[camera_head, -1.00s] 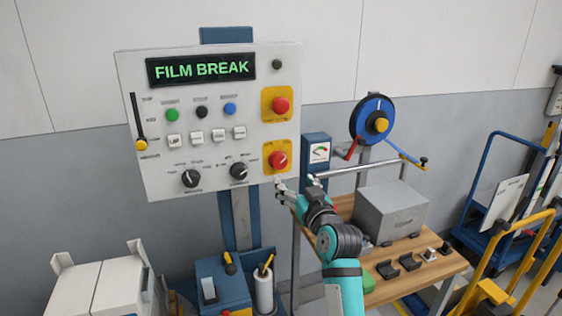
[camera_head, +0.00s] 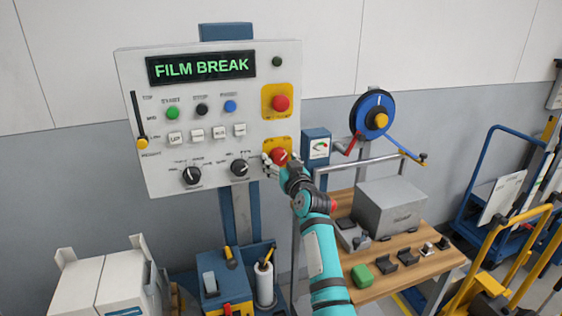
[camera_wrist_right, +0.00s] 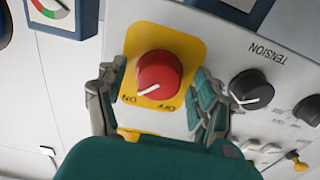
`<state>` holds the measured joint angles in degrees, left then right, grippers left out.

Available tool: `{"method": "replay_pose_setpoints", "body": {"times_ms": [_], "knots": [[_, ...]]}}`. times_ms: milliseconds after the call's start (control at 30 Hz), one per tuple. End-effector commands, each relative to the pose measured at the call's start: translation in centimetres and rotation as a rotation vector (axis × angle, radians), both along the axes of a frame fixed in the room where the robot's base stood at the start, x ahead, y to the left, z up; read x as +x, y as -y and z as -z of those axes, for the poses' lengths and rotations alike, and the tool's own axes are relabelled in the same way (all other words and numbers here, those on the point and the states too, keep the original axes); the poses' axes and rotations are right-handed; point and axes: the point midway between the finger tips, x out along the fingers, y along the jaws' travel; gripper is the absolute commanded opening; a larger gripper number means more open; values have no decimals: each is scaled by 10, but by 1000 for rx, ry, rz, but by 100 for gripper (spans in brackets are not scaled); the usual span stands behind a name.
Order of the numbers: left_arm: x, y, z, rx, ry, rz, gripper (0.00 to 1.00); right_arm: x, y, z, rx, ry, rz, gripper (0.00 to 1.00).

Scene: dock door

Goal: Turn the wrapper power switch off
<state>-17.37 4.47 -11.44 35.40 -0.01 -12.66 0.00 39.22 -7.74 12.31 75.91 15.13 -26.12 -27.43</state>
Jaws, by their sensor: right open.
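The wrapper power switch is a red rotary knob (camera_head: 279,155) on a yellow plate at the lower right of the control panel (camera_head: 210,120). In the right wrist view the knob (camera_wrist_right: 159,73) has a white mark pointing toward the ON label; OFF is at the other side of the plate. My right gripper (camera_wrist_right: 158,95) is open, with one finger on each side of the knob. A gap shows between the knob and the fingers in that view. In the head view the gripper partly hides the yellow plate. My left gripper is not in view.
A red button (camera_head: 280,103) on another yellow plate sits above the switch. The black TENSION knob (camera_wrist_right: 251,89) is close beside my right fingers. The panel display (camera_head: 201,67) reads FILM BREAK. A wooden bench (camera_head: 410,265) with a grey box (camera_head: 390,207) stands to the right.

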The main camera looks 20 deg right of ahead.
Motion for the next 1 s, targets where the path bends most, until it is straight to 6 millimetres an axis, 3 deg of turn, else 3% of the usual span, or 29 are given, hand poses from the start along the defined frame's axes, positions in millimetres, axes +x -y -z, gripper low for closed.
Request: {"method": "replay_pose_setpoints", "body": {"times_ms": [100,500,1000], "knots": [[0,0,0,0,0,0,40,0,0,0,0,0,0,66],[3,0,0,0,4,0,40,0,0,0,0,0,0,14],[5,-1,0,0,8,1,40,0,1,0,-145,4,0,12]]}}
